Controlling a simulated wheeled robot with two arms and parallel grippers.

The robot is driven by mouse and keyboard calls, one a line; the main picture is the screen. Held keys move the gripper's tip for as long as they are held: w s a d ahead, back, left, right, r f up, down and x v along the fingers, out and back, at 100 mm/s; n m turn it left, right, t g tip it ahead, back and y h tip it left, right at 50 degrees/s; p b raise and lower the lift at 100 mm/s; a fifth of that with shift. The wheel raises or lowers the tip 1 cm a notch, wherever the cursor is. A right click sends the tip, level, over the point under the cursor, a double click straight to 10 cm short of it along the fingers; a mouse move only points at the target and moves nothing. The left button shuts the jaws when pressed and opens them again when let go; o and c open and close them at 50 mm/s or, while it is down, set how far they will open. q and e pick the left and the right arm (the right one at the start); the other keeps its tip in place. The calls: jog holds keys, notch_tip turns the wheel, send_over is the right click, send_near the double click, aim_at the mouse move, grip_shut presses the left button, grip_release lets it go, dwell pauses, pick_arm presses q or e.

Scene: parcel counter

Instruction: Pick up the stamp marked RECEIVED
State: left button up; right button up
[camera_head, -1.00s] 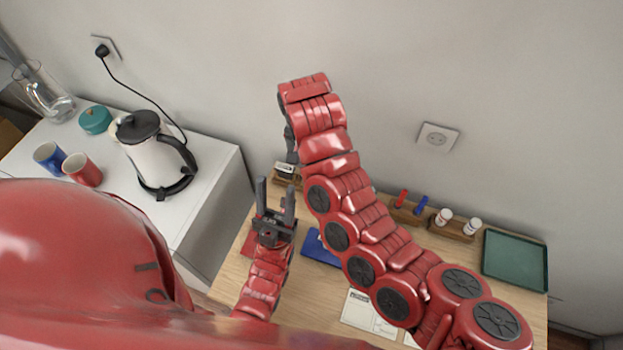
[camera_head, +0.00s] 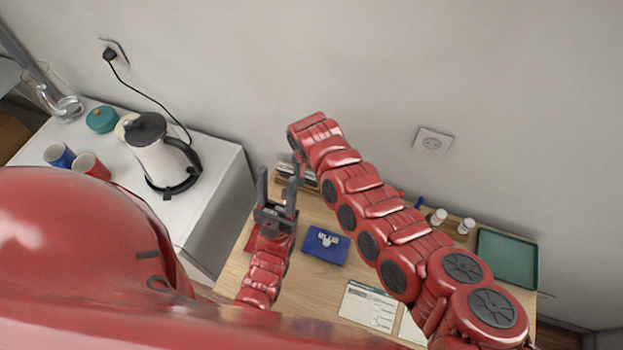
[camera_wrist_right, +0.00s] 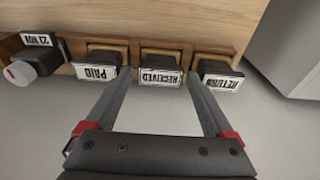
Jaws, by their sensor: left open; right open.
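The RECEIVED stamp (camera_wrist_right: 160,75) sits upside down to the view in a wooden rack (camera_wrist_right: 185,45), between the PAID stamp (camera_wrist_right: 95,70) and the RETURN stamp (camera_wrist_right: 218,80). My right gripper (camera_wrist_right: 160,79) is open and empty, its fingertips on either side of the RECEIVED stamp, near the gaps to its neighbours. I cannot tell if they touch it. In the head view my right arm mostly hides the rack (camera_head: 287,182) and the right gripper. My left gripper (camera_head: 277,192) is open and empty, above the left part of the counter.
A date stamp (camera_wrist_right: 35,62) is at the rack's left end. A blue pad (camera_head: 325,246), a form (camera_head: 368,306), white-capped bottles (camera_head: 439,216) and a green tray (camera_head: 507,258) are on the counter. A kettle (camera_head: 160,160) and mugs (camera_head: 90,165) stand on the white cabinet.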

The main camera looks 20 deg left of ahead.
jog(key=shift+w+f, duration=0.2)
jog(key=shift+f, duration=0.9)
jog(key=c, duration=1.1)
jog(key=shift+r, duration=0.1)
